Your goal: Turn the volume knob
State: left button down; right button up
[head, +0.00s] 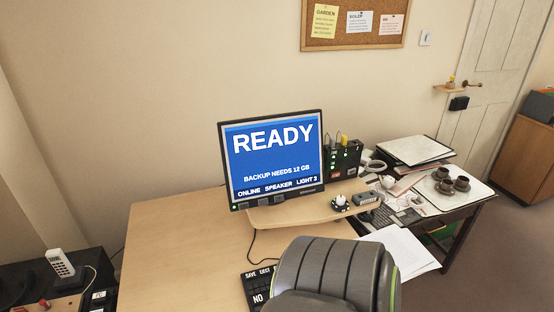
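A small dark round device with a white top (340,201) sits near the right end of the wooden monitor stand. It may be the volume knob, but it is too small to tell, and no marking on it can be read. The monitor (272,158) on the desk shows "READY", "BACKUP NEEDS 12 GB" and "ONLINE SPEAKER LIGHT 3" on blue. A small grey box (366,199) lies right of the round device. Neither of my grippers is in the head view.
A dark grey ribbed chair back (330,272) hides the desk's front right part. A black box with green lights (343,160) stands behind the stand. Papers (402,249) and a tray with cups (447,200) are at right. The desk's left half (180,245) is clear.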

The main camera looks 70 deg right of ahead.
aim_at(340, 199)
jog(key=z, duration=2.75)
